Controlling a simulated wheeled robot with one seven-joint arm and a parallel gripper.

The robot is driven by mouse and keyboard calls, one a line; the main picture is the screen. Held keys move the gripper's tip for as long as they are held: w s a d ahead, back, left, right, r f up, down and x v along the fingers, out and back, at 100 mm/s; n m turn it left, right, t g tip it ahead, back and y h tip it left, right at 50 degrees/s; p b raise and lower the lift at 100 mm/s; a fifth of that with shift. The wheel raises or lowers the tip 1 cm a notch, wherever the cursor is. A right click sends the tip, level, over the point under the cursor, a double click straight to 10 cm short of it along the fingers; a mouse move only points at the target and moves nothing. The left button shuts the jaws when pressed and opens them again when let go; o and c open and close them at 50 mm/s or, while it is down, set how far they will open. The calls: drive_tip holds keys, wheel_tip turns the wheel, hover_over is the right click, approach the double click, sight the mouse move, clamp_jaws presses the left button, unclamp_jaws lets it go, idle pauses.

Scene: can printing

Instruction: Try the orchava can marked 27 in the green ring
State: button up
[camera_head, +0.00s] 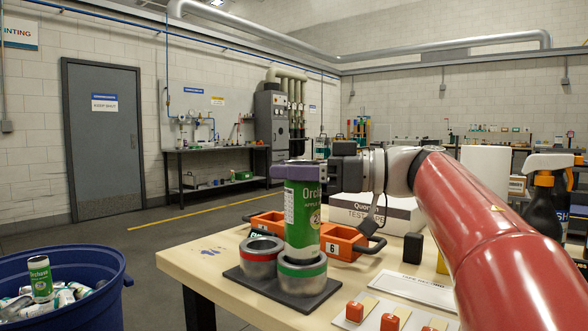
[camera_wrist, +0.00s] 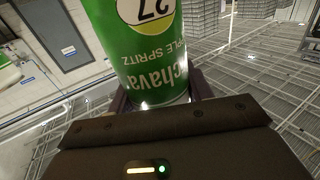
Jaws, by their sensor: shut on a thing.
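The green Orchava can (camera_head: 303,218), lettered apple spritz, is upright. The wrist view shows the yellow-and-white 27 mark on the can (camera_wrist: 150,45). My gripper (camera_head: 298,172) is shut on its top end. The can's lower end is at the mouth of the metal ring with a green band (camera_head: 302,271); I cannot tell how far inside it is. That ring stands on a dark plate (camera_head: 310,296), beside a second metal ring with a red band (camera_head: 262,256). The wrist view shows no rings.
A blue bin (camera_head: 105,290) at left holds several cans, with another green Orchava can (camera_head: 40,277) on top. Orange trays (camera_head: 343,240), a white box (camera_head: 400,214) and a black block (camera_head: 413,248) stand behind. Red-topped pieces (camera_head: 355,311) lie at front right.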

sight(295, 196)
drive_tip(key=shift+f+b, duration=1.45)
drive_tip(key=shift+f, duration=0.75)
idle(2.2)
drive_tip(key=o, duration=1.3)
drive_tip(key=shift+c, duration=0.2)
drive_tip(key=shift+d, duration=0.1)
